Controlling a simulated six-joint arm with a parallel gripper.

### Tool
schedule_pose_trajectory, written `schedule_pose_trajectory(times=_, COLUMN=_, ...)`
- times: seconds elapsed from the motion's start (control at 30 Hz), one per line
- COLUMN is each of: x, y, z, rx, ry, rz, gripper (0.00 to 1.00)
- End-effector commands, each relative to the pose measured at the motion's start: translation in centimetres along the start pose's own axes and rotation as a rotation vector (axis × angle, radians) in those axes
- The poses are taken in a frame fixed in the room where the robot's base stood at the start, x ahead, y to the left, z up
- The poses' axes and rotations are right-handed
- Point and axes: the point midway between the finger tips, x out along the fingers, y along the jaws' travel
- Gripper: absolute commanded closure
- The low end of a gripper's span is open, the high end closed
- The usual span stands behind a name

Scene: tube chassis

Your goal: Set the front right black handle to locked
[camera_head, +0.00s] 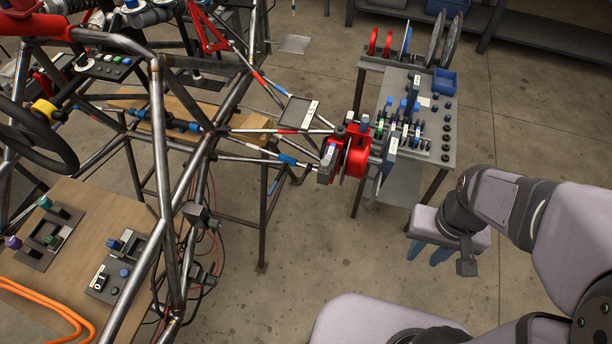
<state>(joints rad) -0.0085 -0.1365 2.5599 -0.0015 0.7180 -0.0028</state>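A red hub (357,158) sits at the outer end of the chassis's front suspension arms, near the middle of the camera view. A small black part (340,131) stands up at its top left. It may be the black handle, but it is too small to tell its setting. My gripper (428,254) hangs to the right of and below the hub, well apart from it. Its two blue fingers point down with a gap between them. Nothing shows between them, and floor lies behind.
The tube chassis (160,130) fills the left. A grey bench (437,150) with blue and black small parts stands behind the hub. A wooden board (75,225) with fixtures lies lower left. The concrete floor (310,240) between chassis and arm is clear.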

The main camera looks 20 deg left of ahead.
Motion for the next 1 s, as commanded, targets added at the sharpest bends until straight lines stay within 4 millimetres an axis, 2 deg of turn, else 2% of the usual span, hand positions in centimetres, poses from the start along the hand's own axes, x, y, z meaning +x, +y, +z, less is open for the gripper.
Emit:
schedule_pose_trajectory(times=0.17, x=4.0, y=-1.1, z=0.5, rx=-0.050, ry=-0.026, rz=0.001, gripper=0.71)
schedule_pose_trajectory(times=0.27, x=7.9, y=-2.0, z=1.5, rx=-0.096, ry=-0.083, rz=0.004, gripper=0.71)
schedule_pose_trajectory(times=0.5, x=19.2, y=-3.8, z=6.1, rx=-0.233, ry=-0.302, rz=0.035, gripper=0.71)
schedule_pose_trajectory(times=0.67, x=26.7, y=-3.8, z=9.6, rx=-0.345, ry=-0.453, rz=0.085, gripper=0.71)
schedule_pose_trajectory(times=0.7, x=28.9, y=-3.8, z=9.9, rx=-0.379, ry=-0.461, rz=0.096, gripper=0.71)
schedule_pose_trajectory(times=0.8, x=35.1, y=-4.5, z=9.2, rx=-0.496, ry=-0.403, rz=0.100, gripper=0.71)
schedule_pose_trajectory(times=0.9, x=38.9, y=-6.1, z=7.1, rx=-0.632, ry=-0.279, rz=0.064, gripper=0.71)
schedule_pose_trajectory(times=1.0, x=41.4, y=-8.2, z=4.5, rx=-0.765, ry=-0.135, rz=0.019, gripper=0.71)
